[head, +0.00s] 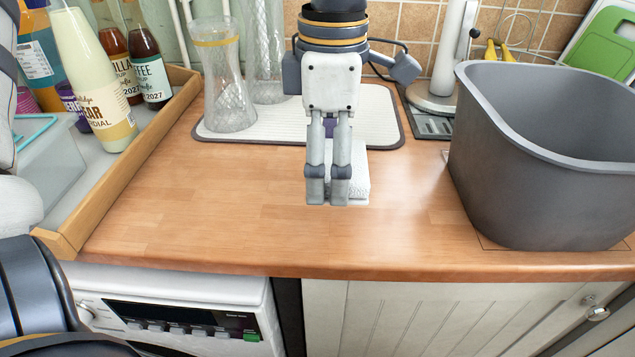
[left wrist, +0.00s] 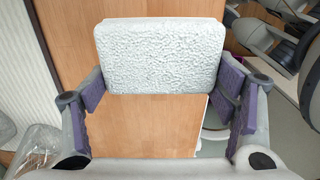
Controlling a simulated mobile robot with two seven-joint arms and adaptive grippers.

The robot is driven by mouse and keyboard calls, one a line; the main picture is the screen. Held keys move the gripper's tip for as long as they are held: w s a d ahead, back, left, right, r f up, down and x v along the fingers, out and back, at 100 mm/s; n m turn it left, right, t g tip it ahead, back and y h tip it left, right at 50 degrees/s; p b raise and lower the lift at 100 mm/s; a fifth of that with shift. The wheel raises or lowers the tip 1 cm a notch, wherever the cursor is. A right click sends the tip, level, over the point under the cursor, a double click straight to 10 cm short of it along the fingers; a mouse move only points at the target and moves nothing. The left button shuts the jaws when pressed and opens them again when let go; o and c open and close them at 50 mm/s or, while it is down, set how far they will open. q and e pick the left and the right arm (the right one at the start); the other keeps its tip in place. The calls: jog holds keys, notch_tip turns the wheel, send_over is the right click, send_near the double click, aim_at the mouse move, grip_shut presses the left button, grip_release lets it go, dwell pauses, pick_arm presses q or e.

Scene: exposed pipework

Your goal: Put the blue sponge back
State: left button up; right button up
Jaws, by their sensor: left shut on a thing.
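The sponge (head: 358,178) is a pale, nearly white block with a rough face and only a faint blue tint. In the head view it shows just behind and right of my left gripper's fingers, over the wooden worktop. My left gripper (head: 328,190) points down and is shut on it. In the left wrist view the sponge (left wrist: 160,55) spans the space between the two purple-padded fingers. The head view hides part of the sponge behind the fingers. I cannot tell how high it is above the worktop. My right gripper is not in view.
A ribbed white mat (head: 385,115) with glass vessels (head: 228,85) lies behind the gripper. A grey tub (head: 540,170) stands right. A wood-edged tray (head: 120,180) with bottles (head: 92,75) is left.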

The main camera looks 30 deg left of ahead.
pick_arm(q)
jog(key=a+f, duration=0.1)
jog(key=w+f, duration=0.1)
jog(key=a+f, duration=0.1)
jog(key=shift+w+a+f, duration=0.3)
jog(key=shift+f, duration=1.45)
jog(key=shift+f, duration=0.1)
jog(key=o, duration=1.1)
notch_tip(320, 180, up, 12)
jog(key=shift+r, duration=0.15)
